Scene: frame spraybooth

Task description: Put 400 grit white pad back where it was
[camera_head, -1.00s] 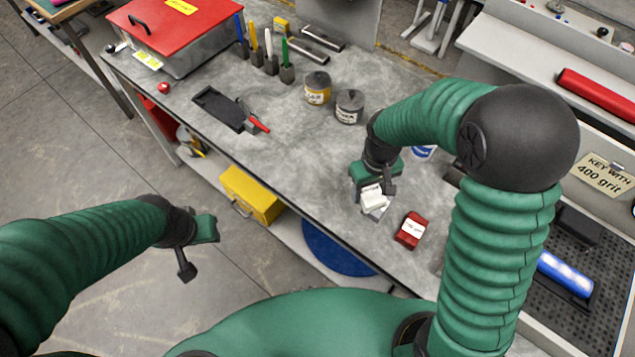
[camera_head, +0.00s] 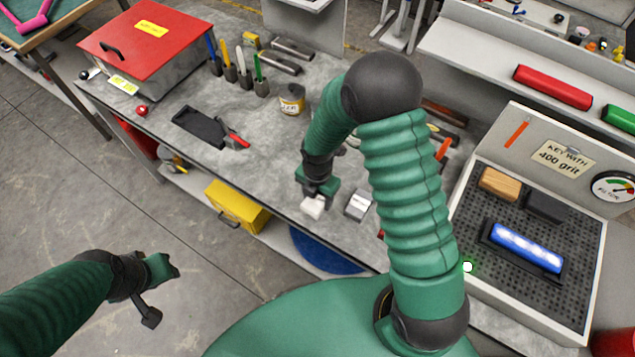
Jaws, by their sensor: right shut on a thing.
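My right gripper (camera_head: 316,198) is shut on a small white pad (camera_head: 312,208) and holds it near the front edge of the grey workbench (camera_head: 285,180). Any grit label on this pad cannot be read. A grey pad with a pale label (camera_head: 358,205) lies on the bench just right of the gripper, apart from the held pad. A sliver of a red pad (camera_head: 381,235) shows beside my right arm, which hides the rest. My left gripper (camera_head: 160,291) is open and empty over the floor.
A perforated tray (camera_head: 480,232) at right holds a lit blue block (camera_head: 526,247), below a "KEY WITH 400 grit" sign (camera_head: 563,157). Bench around the black tray is partly clear.

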